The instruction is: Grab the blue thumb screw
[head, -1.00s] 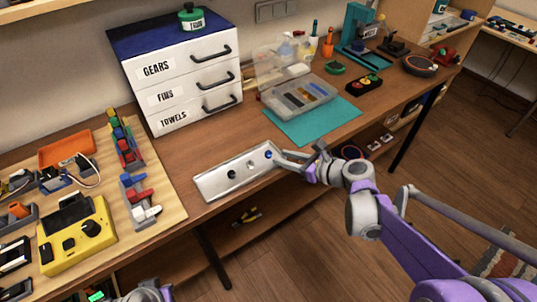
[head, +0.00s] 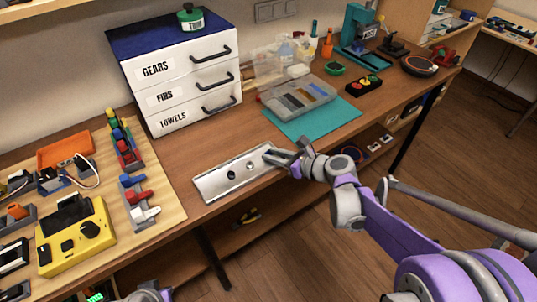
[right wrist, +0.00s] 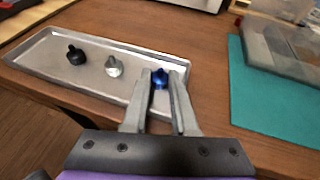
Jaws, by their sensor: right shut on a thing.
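The blue thumb screw (right wrist: 160,78) stands at the right end of the metal tray (right wrist: 125,84), between the fingers of my right gripper (right wrist: 166,85) in the right wrist view. My right gripper (head: 272,155) is shut on it, over the tray's right end in the head view, where the fingers hide the screw. A black thumb screw (right wrist: 76,55) and a silver thumb screw (right wrist: 114,67) stand on the tray to the left of it. My left gripper is not clearly seen; only a bit of my left arm shows at the bottom edge of the head view.
A white drawer cabinet (head: 185,80) stands behind the tray. A teal mat (head: 315,120) with a clear-lidded parts box (head: 300,98) lies to the right. A wooden board (head: 165,215) with a yellow device (head: 75,235) is at the left. The bench's front edge is close to the tray.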

